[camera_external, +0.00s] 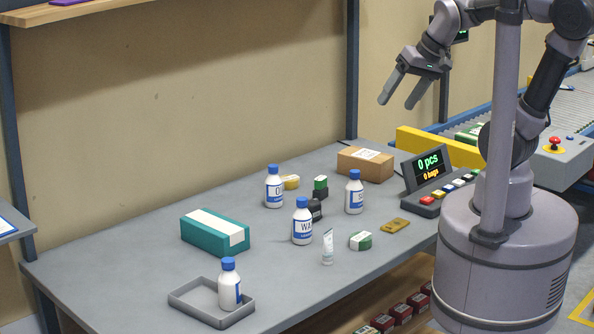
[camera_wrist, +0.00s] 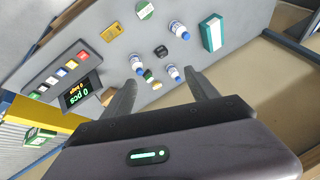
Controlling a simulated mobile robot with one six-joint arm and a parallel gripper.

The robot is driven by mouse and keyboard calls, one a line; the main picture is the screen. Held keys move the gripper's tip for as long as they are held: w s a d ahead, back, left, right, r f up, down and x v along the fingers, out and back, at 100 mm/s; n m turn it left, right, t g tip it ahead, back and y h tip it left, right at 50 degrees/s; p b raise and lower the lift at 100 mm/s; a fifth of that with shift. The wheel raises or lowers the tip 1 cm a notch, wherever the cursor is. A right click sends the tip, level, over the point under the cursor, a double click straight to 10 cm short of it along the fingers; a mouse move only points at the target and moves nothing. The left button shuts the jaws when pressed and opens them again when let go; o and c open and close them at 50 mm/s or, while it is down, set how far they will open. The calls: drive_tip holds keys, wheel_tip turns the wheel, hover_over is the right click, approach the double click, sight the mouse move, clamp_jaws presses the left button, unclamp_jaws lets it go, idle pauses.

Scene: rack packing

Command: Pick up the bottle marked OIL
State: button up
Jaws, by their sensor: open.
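The bottle whose label shows a large "O" (camera_external: 274,190) stands upright towards the back of the table; the rest of its word is unreadable. It appears to be the white, blue-capped bottle near the right finger in the wrist view (camera_wrist: 174,72). Similar bottles are one marked "WA" (camera_external: 302,225), one to the right with an unreadable label (camera_external: 354,195), and one at the grey tray (camera_external: 229,290), its label turned away. My gripper (camera_external: 397,103) is open and empty, high above the table; its spread fingers show in the wrist view (camera_wrist: 161,80).
Close to the "O" bottle are a yellow item (camera_external: 290,182), a green-topped item (camera_external: 320,184) and a dark item (camera_external: 315,210). A teal box (camera_external: 214,235) lies left, a brown carton (camera_external: 365,166) at the back right. A display console (camera_external: 430,172) stands at the right.

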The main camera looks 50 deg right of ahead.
drive_tip(key=w+f+n+p, duration=0.2)
drive_tip(key=w, duration=1.3)
drive_tip(key=n+g+p, duration=0.1)
drive_tip(key=n, duration=0.3)
approach(277, 175)
drive_tip(key=shift+g+h, duration=0.3)
drive_tip(key=shift+h, duration=0.1)
drive_tip(key=b+x, duration=0.2)
drive_tip(key=x, duration=0.2)
drive_tip(key=b+x, duration=0.2)
drive_tip(key=x, duration=0.2)
drive_tip(key=b+x, duration=0.1)
drive_tip(key=x, duration=0.4)
drive_tip(key=shift+w+a+b, duration=0.3)
drive_tip(key=shift+a+b, duration=0.05)
drive_tip(key=shift+b, duration=0.05)
drive_tip(key=shift+r, duration=0.2)
